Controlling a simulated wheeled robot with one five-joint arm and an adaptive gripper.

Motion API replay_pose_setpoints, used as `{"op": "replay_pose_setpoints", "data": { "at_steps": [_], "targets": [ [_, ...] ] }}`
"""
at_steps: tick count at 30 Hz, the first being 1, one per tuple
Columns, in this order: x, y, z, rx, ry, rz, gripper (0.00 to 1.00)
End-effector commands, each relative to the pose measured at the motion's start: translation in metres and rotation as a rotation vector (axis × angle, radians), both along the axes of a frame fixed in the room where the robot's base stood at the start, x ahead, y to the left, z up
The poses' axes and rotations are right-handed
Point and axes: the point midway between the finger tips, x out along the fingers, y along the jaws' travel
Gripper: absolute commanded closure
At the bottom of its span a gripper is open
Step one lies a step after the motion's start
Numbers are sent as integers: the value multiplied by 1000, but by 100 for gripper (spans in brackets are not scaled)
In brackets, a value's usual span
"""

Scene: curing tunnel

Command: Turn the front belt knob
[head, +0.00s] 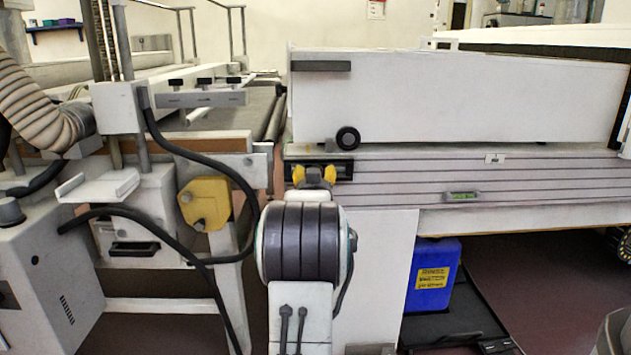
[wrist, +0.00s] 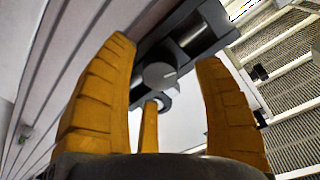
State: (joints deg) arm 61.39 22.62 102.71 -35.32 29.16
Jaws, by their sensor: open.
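In the wrist view a round grey knob (wrist: 160,75) with a pale pointer line sits on a dark bracket (wrist: 190,38) on the machine's ribbed side. My gripper (head: 313,175) is open, its yellow fingers pointing at that bracket (head: 345,169) in the head view. In the wrist view the knob shows between the two outer fingers, beyond a third finger (wrist: 148,130). There is a visible gap on each side, and I cannot tell the distance ahead. In the head view my gripper hides the knob.
A black round wheel (head: 347,138) is on the white housing just above the bracket. A small green level (head: 462,196) is on the ribbed side to the right. A blue rinse jug (head: 433,275) stands below. A machine with hoses and a yellow plate (head: 205,204) is at left.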

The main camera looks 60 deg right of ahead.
Motion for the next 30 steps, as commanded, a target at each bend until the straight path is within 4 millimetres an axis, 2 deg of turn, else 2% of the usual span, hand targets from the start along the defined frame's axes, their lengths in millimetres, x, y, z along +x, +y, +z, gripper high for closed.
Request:
{"op": "replay_pose_setpoints", "data": {
  "at_steps": [9,21,30],
  "targets": [
    [8,-15,0,1,0,0,38],
    [9,-16,1,0,1,0,38],
    [9,-16,1,0,1,0,65]
  ]
}}
